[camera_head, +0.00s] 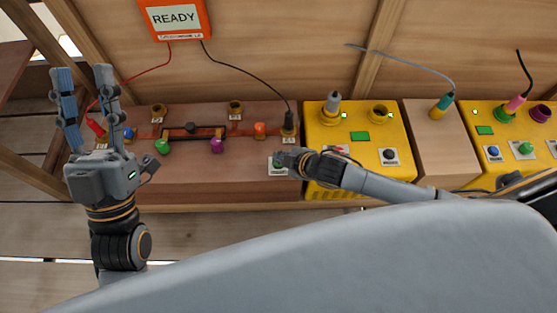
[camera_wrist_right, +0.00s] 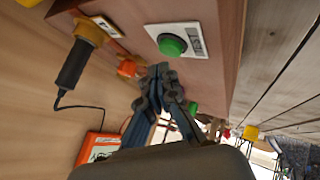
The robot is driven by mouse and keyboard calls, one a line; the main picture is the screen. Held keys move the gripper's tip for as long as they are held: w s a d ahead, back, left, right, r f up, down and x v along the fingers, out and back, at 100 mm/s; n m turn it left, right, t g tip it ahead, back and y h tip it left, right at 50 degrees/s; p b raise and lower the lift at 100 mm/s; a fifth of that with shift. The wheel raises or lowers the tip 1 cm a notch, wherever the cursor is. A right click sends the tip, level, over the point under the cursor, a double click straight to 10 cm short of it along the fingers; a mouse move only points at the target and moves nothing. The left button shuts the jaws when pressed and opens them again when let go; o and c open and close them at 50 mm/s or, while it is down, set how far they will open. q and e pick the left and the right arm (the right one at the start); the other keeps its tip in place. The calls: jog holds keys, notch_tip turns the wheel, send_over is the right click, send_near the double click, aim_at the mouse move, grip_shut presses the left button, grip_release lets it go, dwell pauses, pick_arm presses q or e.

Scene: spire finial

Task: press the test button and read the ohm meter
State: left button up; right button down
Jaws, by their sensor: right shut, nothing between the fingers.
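The orange ohm meter (camera_head: 174,18) hangs on the back wall, and its screen reads "READY". A red lead and a black lead run down from it. The black probe (camera_head: 289,122) stands in a brass socket; the red probe (camera_head: 95,125) is at the bench's left end, partly behind my left gripper. A green button on a white plate (camera_wrist_right: 172,45) shows in the right wrist view. My right gripper (camera_wrist_right: 160,70) is shut and empty, its tips close to the button with a gap in that view. My left gripper (camera_head: 83,70) is open, fingers up.
The brown bench (camera_head: 220,185) carries brass sockets and coloured knobs, including a green (camera_head: 162,146) and a purple one (camera_head: 217,146). Yellow boxes (camera_head: 395,180) with buttons and plugs stand to the right. My right arm crosses in front of them.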

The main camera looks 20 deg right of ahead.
pick_arm(q)
jog(key=shift+w, duration=0.1)
pick_arm(e)
jog(key=shift+f, duration=0.15)
dwell(0.3)
jog(key=shift+f, duration=0.15)
pick_arm(q)
jog(key=shift+w+f, duration=0.2)
jog(key=shift+f, duration=0.05)
pick_arm(e)
jog(key=shift+f, duration=0.1)
